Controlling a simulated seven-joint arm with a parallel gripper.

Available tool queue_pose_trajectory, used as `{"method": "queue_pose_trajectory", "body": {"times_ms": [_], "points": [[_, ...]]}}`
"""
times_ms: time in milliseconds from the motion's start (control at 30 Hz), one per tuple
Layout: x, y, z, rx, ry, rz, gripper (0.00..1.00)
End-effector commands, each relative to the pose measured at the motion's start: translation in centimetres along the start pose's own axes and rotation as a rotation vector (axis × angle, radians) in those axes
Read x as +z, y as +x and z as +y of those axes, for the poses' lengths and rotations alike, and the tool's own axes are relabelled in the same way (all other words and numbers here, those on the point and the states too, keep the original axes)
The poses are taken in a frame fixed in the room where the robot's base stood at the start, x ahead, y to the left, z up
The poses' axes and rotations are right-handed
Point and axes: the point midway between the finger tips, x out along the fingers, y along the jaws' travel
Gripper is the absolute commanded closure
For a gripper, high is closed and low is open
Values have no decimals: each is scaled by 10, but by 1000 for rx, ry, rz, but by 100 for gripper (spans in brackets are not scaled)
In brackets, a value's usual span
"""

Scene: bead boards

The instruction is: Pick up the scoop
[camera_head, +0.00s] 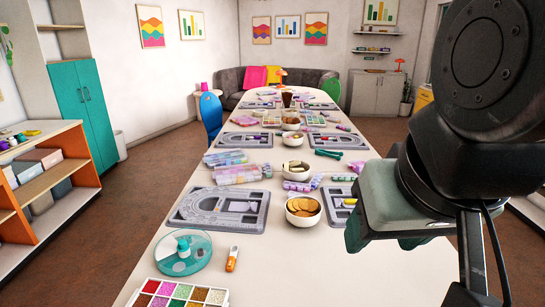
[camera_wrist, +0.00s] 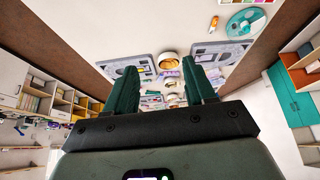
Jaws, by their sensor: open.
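I cannot clearly make out a scoop. A small orange and white item (camera_head: 232,258) lies on the table near the front, right of the round teal tray; whether it is a scoop I cannot tell. My gripper (camera_head: 383,240) is above the right side of the table, apart from that item. In the wrist view its two green fingers (camera_wrist: 163,88) are spread, with nothing held between them.
A round teal tray (camera_head: 197,262) and a box of coloured beads (camera_head: 178,294) are at the front. A grey bead board (camera_head: 180,211) and a bowl of tan discs (camera_head: 303,210) stand behind. Several boards and bowls continue down the long table (camera_head: 310,275), whose front middle is bare.

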Motion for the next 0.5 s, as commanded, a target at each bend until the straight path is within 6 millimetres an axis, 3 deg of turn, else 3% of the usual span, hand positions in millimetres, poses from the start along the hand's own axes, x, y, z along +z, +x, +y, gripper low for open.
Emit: {"method": "queue_pose_trajectory", "body": {"times_ms": [167,267,367,500], "points": [[-3,0,0,-1,1,-2,46],[-17,3,-3,-7,3,-19,46],[-45,12,-10,-19,9,-53,46],[-96,38,-28,-36,21,-114,46]]}}
